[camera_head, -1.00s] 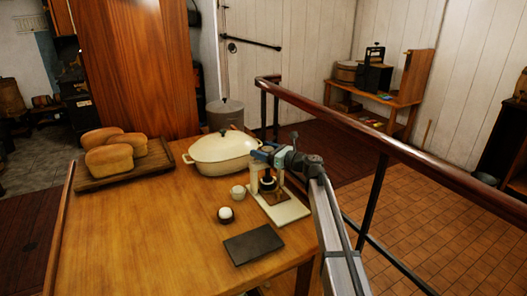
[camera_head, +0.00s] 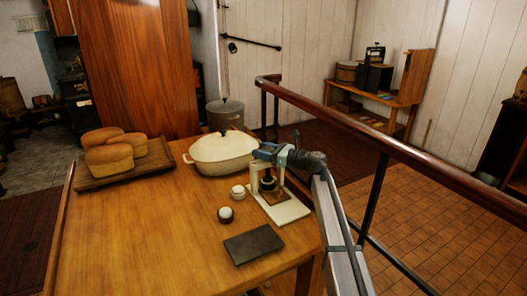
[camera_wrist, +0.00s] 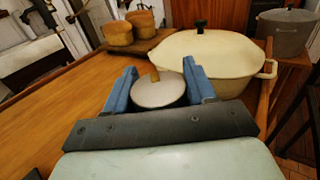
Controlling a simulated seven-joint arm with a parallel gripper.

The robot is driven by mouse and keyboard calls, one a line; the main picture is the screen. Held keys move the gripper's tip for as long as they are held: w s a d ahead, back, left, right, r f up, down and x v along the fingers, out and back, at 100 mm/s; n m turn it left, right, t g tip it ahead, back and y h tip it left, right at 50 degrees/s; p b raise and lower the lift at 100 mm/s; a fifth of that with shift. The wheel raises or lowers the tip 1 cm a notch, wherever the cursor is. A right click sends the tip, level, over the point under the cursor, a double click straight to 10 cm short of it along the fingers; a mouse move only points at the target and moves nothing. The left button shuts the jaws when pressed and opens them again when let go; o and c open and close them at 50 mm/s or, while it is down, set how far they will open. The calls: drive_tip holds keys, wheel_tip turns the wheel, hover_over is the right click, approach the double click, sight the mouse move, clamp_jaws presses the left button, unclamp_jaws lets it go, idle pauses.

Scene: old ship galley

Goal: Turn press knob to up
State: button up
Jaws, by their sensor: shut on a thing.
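The press (camera_head: 287,211) stands on the right side of the wooden table, with a pale base, upright posts and a dark plunger. My gripper (camera_head: 262,152) is at its top and hides the knob in the head view. In the wrist view, the knob (camera_wrist: 160,95) is a round grey disc with a tan pointer mark, which points away, toward the top of the picture. The blue fingers of my gripper (camera_wrist: 160,70) stand on both sides of the knob and are shut on it.
A cream lidded pot (camera_head: 222,153) stands close behind the press. A railing (camera_head: 375,139) runs right of my arm.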

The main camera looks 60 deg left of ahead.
drive_tip(key=o, duration=1)
drive_tip(key=shift+c, duration=0.2)
drive_tip(key=v, duration=1.3)
drive_tip(key=shift+w+d, duration=0.2)
drive_tip(key=shift+d, duration=0.15)
